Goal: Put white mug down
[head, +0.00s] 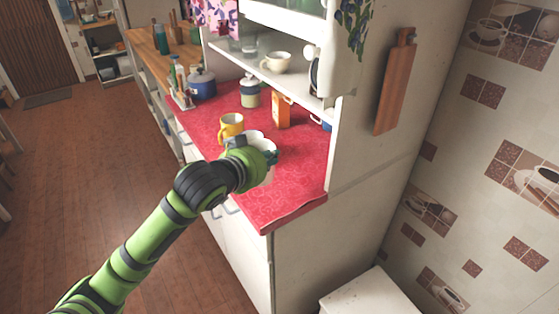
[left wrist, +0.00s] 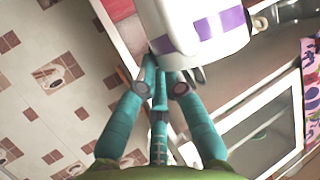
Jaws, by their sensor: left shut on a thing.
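The white mug (head: 266,142) is in my left gripper (head: 262,154), over the front part of the red countertop (head: 295,180). The gripper and wrist hide much of the mug in the head view. In the left wrist view the mug (left wrist: 208,12) is large and close, white with purple patches. The teal fingers of the left gripper (left wrist: 168,78) are shut at its side. I cannot tell whether the mug's base touches the counter. My right gripper is not in view.
A yellow mug (head: 231,124) stands close behind the white mug. An orange box (head: 281,111), a lidded jar (head: 250,94) and a blue pot (head: 203,84) stand farther back. A cream cup (head: 276,62) is on the shelf above. The counter's near right part is clear.

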